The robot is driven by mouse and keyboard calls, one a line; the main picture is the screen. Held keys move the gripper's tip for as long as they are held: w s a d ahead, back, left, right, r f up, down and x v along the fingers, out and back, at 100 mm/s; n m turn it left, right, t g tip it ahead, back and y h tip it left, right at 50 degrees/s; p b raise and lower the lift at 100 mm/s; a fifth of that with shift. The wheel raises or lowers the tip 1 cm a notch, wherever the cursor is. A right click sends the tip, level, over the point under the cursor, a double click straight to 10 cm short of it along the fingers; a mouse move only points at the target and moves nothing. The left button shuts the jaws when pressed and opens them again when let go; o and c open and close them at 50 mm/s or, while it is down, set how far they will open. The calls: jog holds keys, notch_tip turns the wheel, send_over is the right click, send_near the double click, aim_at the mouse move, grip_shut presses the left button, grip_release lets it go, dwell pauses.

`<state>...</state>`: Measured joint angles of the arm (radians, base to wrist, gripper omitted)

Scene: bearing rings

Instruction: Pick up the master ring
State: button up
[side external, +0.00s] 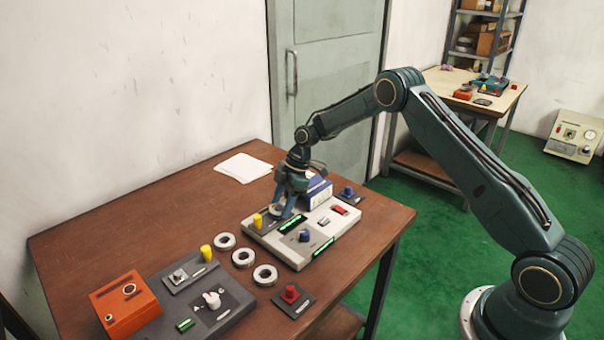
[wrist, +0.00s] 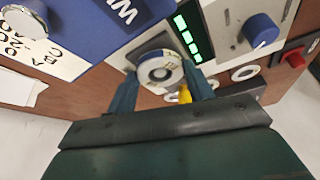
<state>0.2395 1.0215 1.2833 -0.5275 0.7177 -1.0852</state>
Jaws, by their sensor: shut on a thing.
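My gripper (side external: 281,209) is over the left rear part of the grey gauge panel (side external: 330,241). In the wrist view its two fingers are closed on opposite sides of a pale metal ring with markings on its face, the master ring (wrist: 150,75). The ring is at a dark square pad (wrist: 147,47) on the panel, beside the lit green display (wrist: 188,38). I cannot tell whether it touches the pad. In the side view the ring (side external: 275,210) is partly hidden by my fingers.
A blue box (side external: 318,191) stands close behind my gripper. Several knobs and buttons rise from the panel, including a blue knob (side external: 304,235) and a yellow one (side external: 257,220). Three loose rings (side external: 243,258) lie in front. An orange box (side external: 125,305) stands front left.

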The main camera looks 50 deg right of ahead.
jog(key=shift+r, duration=0.2)
notch_tip(320, 180, up, 20)
jog(key=shift+f, duration=0.15)
dwell(0.6)
jog(key=shift+f, duration=0.1)
dwell(0.5)
jog(key=s+d+f+m, duration=0.2)
jog(key=d+f, duration=0.3)
jog(key=d, duration=0.3)
jog(key=s+d+f+m+t+h, duration=0.1)
jog(key=s+d+f+m, duration=0.1)
jog(key=d+f, duration=0.3)
jog(key=s+d+f+m, duration=0.2)
jog(key=d+f, duration=0.3)
jog(key=d, duration=0.6)
jog(key=shift+s+d+f+t, duration=0.1)
jog(key=shift+s+f+t, duration=0.15)
jog(key=shift+s+t, duration=0.2)
jog(key=shift+f, duration=0.15)
jog(key=shift+f, duration=1.85)
